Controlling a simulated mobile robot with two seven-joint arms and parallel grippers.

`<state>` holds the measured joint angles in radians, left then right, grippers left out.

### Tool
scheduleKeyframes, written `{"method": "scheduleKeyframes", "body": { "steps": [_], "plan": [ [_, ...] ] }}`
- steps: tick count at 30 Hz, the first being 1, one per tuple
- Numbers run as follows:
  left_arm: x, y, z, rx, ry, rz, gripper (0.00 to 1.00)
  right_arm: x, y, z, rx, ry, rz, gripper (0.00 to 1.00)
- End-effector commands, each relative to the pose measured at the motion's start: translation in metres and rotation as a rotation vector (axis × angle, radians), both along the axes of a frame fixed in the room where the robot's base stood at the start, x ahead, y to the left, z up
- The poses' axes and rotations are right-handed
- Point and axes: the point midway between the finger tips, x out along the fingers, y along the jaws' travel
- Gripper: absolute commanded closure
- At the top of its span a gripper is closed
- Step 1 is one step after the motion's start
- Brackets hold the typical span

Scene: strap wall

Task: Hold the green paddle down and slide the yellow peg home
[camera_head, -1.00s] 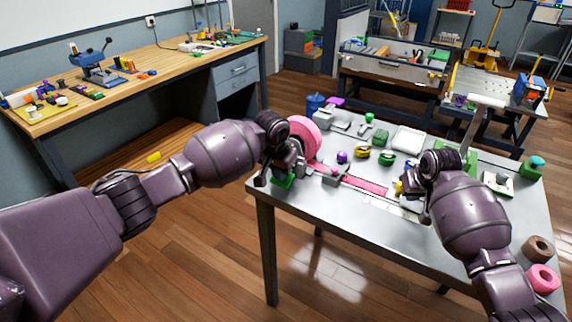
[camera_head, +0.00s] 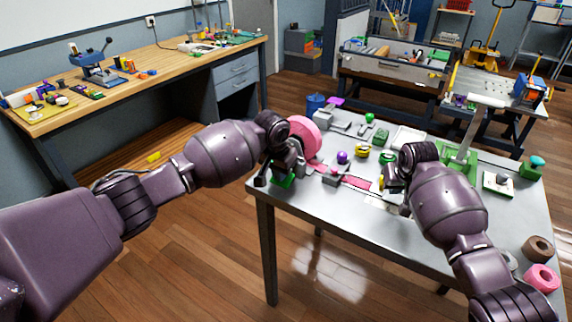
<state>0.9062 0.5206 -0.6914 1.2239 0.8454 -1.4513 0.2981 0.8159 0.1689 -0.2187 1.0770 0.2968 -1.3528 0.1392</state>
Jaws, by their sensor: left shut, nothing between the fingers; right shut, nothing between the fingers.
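The green paddle (camera_head: 284,181) shows at the near left corner of the metal table, under my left gripper (camera_head: 270,178). The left gripper is shut and empty, low at the paddle; whether it touches or presses it I cannot tell. A pink strap (camera_head: 355,182) runs from the large pink roll (camera_head: 308,138) rightward through a grey block (camera_head: 331,178). My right gripper (camera_head: 388,186) is shut and empty, low over the table at the strap's right end. The yellow peg cannot be made out; my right gripper and arm cover that area.
Yellow and black (camera_head: 362,151) and green (camera_head: 387,157) round pieces and a purple ball (camera_head: 342,157) stand behind the strap. Brown (camera_head: 538,248) and pink (camera_head: 543,278) rolls lie at right.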

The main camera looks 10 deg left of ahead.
Motion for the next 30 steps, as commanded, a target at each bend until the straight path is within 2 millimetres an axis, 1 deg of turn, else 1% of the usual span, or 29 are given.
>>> {"method": "scheduleKeyframes", "body": {
  "steps": [1, 6, 11, 24, 26, 30],
  "plan": [
    [-0.003, 0.0, -0.007, 0.003, 0.012, 0.0, 1.0, 0.001, 0.003, -0.001, 0.001, 0.0, 0.001, 1.0],
    [-0.003, 0.0, -0.007, 0.003, 0.012, 0.0, 1.0, 0.003, 0.011, -0.001, 0.0, -0.001, 0.001, 1.0],
    [-0.003, 0.0, -0.007, 0.003, 0.012, 0.0, 1.0, 0.003, 0.009, -0.001, 0.0, 0.0, 0.0, 1.0],
    [-0.003, 0.0, -0.007, 0.003, 0.012, 0.0, 1.0, -0.002, -0.004, -0.002, 0.0, 0.001, 0.0, 1.0],
    [-0.003, 0.0, -0.007, 0.003, 0.012, 0.0, 1.0, -0.002, -0.005, -0.001, 0.0, 0.001, 0.0, 1.0],
    [-0.003, 0.0, -0.007, 0.003, 0.012, 0.0, 1.0, -0.001, -0.005, 0.008, 0.0, -0.001, 0.0, 1.0]
  ]
}}
